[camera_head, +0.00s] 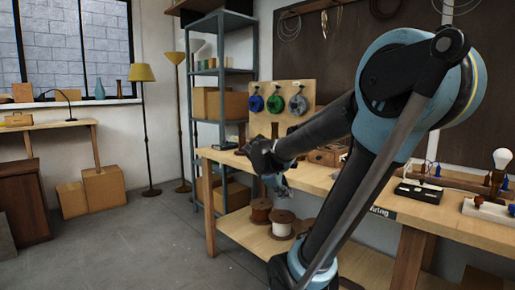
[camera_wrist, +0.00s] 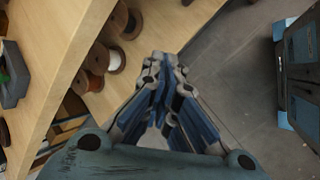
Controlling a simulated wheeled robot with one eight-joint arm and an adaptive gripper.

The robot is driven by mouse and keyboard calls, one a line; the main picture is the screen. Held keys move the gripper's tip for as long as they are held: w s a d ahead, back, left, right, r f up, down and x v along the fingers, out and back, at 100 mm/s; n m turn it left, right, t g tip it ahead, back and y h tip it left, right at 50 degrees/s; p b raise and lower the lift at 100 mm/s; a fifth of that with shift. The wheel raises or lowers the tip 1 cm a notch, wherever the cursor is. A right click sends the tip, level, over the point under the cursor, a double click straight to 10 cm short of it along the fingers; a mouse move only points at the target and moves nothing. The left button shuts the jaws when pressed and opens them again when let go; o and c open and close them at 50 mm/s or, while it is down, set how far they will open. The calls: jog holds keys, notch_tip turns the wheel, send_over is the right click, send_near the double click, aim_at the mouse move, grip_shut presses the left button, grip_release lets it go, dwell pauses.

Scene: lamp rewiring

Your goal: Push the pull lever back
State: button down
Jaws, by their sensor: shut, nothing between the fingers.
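I cannot make out the pull lever for certain in either view. My gripper (camera_head: 278,188) is beside the near left part of the wooden workbench (camera_head: 318,178), at about the height of its top. In the wrist view my gripper (camera_wrist: 163,62) has its fingers drawn together with nothing between them. The fingertips are over open floor beside the bench's lower shelf, apart from any object. At the right end of the bench are a black box (camera_head: 418,193) and a pale board (camera_head: 486,209) with red and blue knobs, both away from my gripper.
Wire spools (camera_head: 283,223) sit on the lower shelf. A small board (camera_head: 283,103) with coloured coils stands at the back. A light bulb (camera_head: 502,159) stands at far right. A metal rack (camera_head: 222,75) and floor lamps stand behind. The floor (camera_head: 130,250) at left is clear.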

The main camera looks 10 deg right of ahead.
jog(key=w+a+r+n+t+h, duration=0.1)
jog(key=w+a+r+n+t, duration=0.1)
jog(key=w, duration=0.7)
jog(key=w+a+r+n+t+h, duration=0.2)
jog(key=w+a+r+n, duration=0.3)
jog(key=w+a+n, duration=0.2)
jog(key=w+a+r+n+t+h, duration=0.1)
jog(key=w+a+r+n+t, duration=0.2)
jog(key=w+n, duration=0.4)
jog(key=w+a+r, duration=0.1)
jog(key=w+a, duration=0.1)
jog(key=w, duration=0.1)
jog(key=shift+w+a+n+h, duration=0.2)
jog(key=shift+w+n+h, duration=0.1)
jog(key=shift+w+h, duration=0.1)
jog(key=r+x, duration=0.2)
jog(key=x, duration=1.1)
jog(key=shift+w+r, duration=0.35)
jog(key=shift+r, duration=0.2)
